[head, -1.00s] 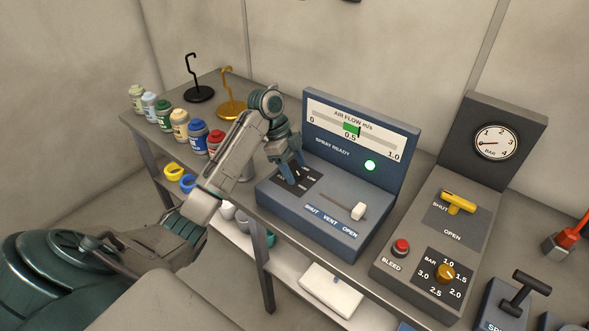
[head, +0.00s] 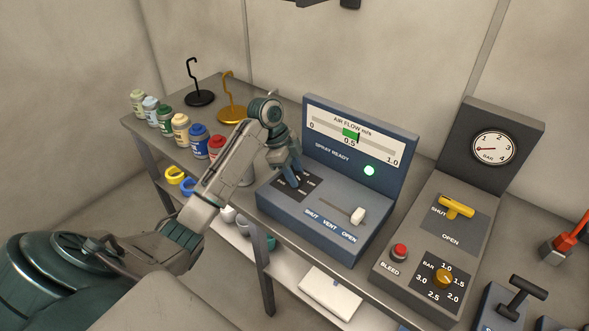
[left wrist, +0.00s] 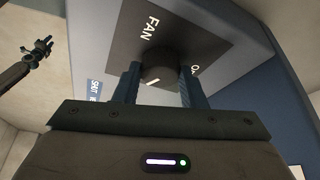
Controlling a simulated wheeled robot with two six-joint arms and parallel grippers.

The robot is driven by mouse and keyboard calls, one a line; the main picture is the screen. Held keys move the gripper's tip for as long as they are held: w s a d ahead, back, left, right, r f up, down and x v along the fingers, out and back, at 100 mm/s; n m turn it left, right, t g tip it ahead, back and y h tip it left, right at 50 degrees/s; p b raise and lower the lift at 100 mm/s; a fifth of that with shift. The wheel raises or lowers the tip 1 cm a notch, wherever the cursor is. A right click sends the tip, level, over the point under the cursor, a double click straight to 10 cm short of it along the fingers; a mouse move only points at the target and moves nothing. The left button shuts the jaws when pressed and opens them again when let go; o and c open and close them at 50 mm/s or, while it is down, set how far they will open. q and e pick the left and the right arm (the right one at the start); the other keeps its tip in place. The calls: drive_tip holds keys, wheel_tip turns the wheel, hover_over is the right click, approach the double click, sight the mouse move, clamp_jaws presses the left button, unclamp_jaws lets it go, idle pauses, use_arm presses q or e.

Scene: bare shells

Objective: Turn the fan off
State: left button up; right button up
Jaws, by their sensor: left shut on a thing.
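The blue spray panel (head: 330,215) stands on the bench. Its fan knob is hidden behind my left gripper (head: 293,182) in the head view. In the left wrist view the dark round fan knob (left wrist: 160,66) sits on a dark plate marked FAN (left wrist: 146,28). My left gripper (left wrist: 158,76) has a finger on each side of the knob and is shut on it. A white mark shows on the knob's near side; its setting cannot be read. What looks like my right gripper (left wrist: 40,47) shows small at the upper left there.
The air flow gauge (head: 350,132) has its green band near 0.5, and the green lamp (head: 369,170) is lit. A white slider (head: 357,215) is beside OPEN. Paint jars (head: 181,128) and hooks stand left; a bleed panel (head: 435,240) stands right.

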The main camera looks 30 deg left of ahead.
use_arm(q)
drive_tip(key=n+t+p, duration=0.1)
drive_tip(key=n+p, duration=0.2)
drive_tip(key=n+t+y+p, duration=0.1)
drive_tip(key=n+p, duration=0.2)
drive_tip(key=n+y+p, duration=0.1)
drive_tip(key=n+p, duration=0.1)
drive_tip(key=p, duration=0.2)
drive_tip(key=shift+s+d+r+n+t, duration=0.2)
drive_tip(key=shift+r+n+t, duration=0.15)
drive_tip(key=shift+n+t, duration=0.05)
drive_tip(key=shift+n+y+p, duration=0.3)
drive_tip(key=shift+n+p, duration=0.45)
drive_tip(key=shift+n, duration=0.15)
drive_tip(key=shift+d+f+n+y, duration=0.15)
drive_tip(key=shift+n+y, duration=0.15)
drive_tip(key=shift+n, duration=0.6)
drive_tip(key=n+y, duration=0.1)
drive_tip(key=n, duration=0.3)
drive_tip(key=shift+f+n+t+y, duration=0.1)
drive_tip(key=shift+n+t+y, duration=0.2)
drive_tip(key=shift+y, duration=0.1)
drive_tip(key=n+y, duration=0.1)
drive_tip(key=n, duration=0.1)
drive_tip(key=n+g+y, duration=0.1)
drive_tip(key=n, duration=0.2)
drive_tip(key=shift+w+d+n, duration=0.1)
drive_tip(key=shift+d+n, duration=0.05)
drive_tip(key=shift+n, duration=0.15)
drive_tip(key=o, duration=1)
